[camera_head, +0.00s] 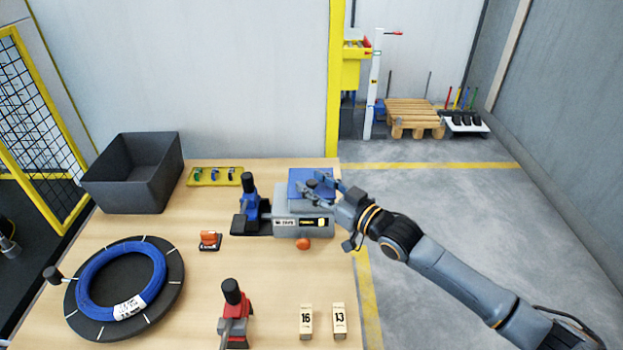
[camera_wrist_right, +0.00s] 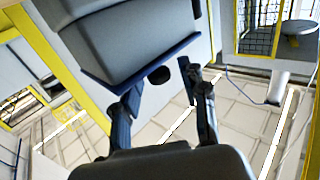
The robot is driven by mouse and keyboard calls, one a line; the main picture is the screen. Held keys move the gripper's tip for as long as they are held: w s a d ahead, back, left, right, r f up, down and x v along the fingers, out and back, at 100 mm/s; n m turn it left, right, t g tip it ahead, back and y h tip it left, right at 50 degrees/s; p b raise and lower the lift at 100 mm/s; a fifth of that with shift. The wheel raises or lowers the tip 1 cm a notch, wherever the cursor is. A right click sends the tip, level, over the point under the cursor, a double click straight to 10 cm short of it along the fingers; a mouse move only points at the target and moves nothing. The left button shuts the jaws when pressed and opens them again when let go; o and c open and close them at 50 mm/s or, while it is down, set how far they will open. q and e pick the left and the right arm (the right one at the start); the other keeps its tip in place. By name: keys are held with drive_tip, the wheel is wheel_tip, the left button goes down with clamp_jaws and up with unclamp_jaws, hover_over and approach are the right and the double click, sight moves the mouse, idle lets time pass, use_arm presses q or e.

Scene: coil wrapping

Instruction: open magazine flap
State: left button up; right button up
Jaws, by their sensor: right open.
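The magazine is a grey box (camera_head: 300,226) with labels on its front, at the right edge of the workbench. Its blue flap (camera_head: 298,176) shows on top at the back, partly behind my gripper; I cannot tell how far it is open. My right gripper (camera_head: 322,186) is open over the flap from the right. In the wrist view my gripper (camera_wrist_right: 160,86) has one finger at each side of a gap, close to a blue plate edge (camera_wrist_right: 100,72) on a grey body (camera_wrist_right: 120,40). Contact is unclear. My left gripper is not in view.
A blue-and-black tool (camera_head: 250,208) stands directly left of the magazine, and an orange knob (camera_head: 303,244) is in front. A dark bin (camera_head: 135,185), a blue coil on a black disc (camera_head: 78,318), a red tool (camera_head: 235,305) and numbered blocks (camera_head: 306,320) also occupy the bench.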

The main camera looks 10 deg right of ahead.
drive_tip(key=shift+w+a, duration=0.35)
drive_tip(key=shift+w, duration=0.15)
clamp_jaws()
